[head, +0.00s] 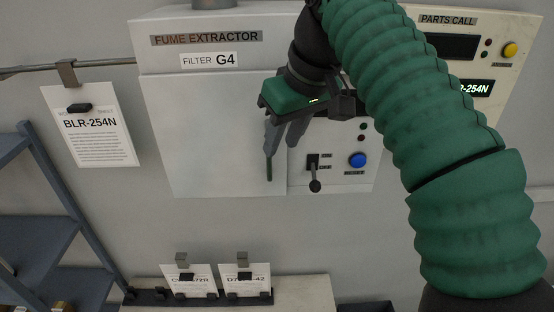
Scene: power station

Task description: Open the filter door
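The fume extractor's filter door (205,135) is a large pale panel at the left of the wall cabinet, under the "FILTER G4" label. It looks closed and flush. My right gripper (281,148) hangs in front of the door's right edge, at the upper end of the handle. Its two dark fingers look spread, with nothing seen between them. The fingers cover the handle's upper part, and I cannot tell whether they touch it. My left gripper is not in view.
Right of the door are a black lever switch (314,172) and a blue button (358,160). A parts call panel (480,50) is at upper right, partly behind my arm. A BLR-254N sheet (100,135) hangs at left, above a blue-grey rack (55,225). Clipped cards stand below.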

